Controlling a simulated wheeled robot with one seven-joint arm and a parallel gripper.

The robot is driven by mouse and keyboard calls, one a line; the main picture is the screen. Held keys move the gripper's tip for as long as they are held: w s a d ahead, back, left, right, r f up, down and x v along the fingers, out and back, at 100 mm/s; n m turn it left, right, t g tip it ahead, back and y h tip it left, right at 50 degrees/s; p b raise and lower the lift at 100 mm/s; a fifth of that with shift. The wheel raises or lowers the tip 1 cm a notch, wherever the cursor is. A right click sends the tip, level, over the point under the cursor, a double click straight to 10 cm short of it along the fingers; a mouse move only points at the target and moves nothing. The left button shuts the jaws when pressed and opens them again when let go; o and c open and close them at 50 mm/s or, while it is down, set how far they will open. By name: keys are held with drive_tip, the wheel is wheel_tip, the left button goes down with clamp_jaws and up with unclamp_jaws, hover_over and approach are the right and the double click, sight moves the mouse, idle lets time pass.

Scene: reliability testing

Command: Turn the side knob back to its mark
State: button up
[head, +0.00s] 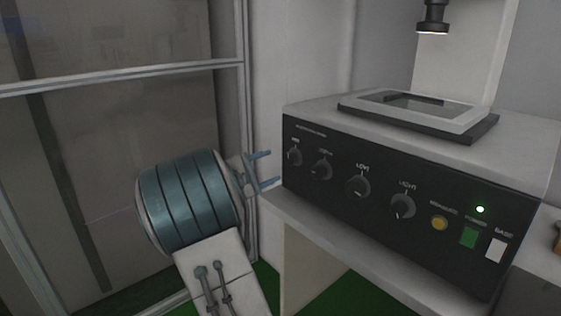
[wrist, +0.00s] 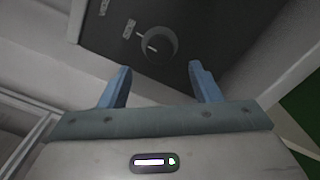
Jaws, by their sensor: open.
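A black panel box (head: 400,225) carries a row of round dark knobs on its front. The leftmost knob (head: 294,157) is near the panel's left edge. In the wrist view a knob (wrist: 165,42) with a white pointer line sits beyond my fingers, between them in the picture; it looks like this leftmost one. A small white tick shows beside it, and its pointer does not look clearly lined up with that tick. My gripper (head: 275,168) is open and empty, left of the panel. Its two blue fingers (wrist: 161,85) are apart from the knob.
Further knobs (head: 357,187) sit to the right, then a yellow button (head: 439,223), a green switch (head: 468,237) and a white switch (head: 495,250). A framed plate (head: 420,108) lies on top under a lens (head: 432,18). A framed glass panel (head: 110,130) stands on the left.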

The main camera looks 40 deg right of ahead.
drive_tip(key=a, duration=0.7)
drive_tip(key=shift+s+a+p, duration=0.15)
drive_tip(key=shift+s+p, duration=0.2)
drive_tip(key=shift+p, duration=0.05)
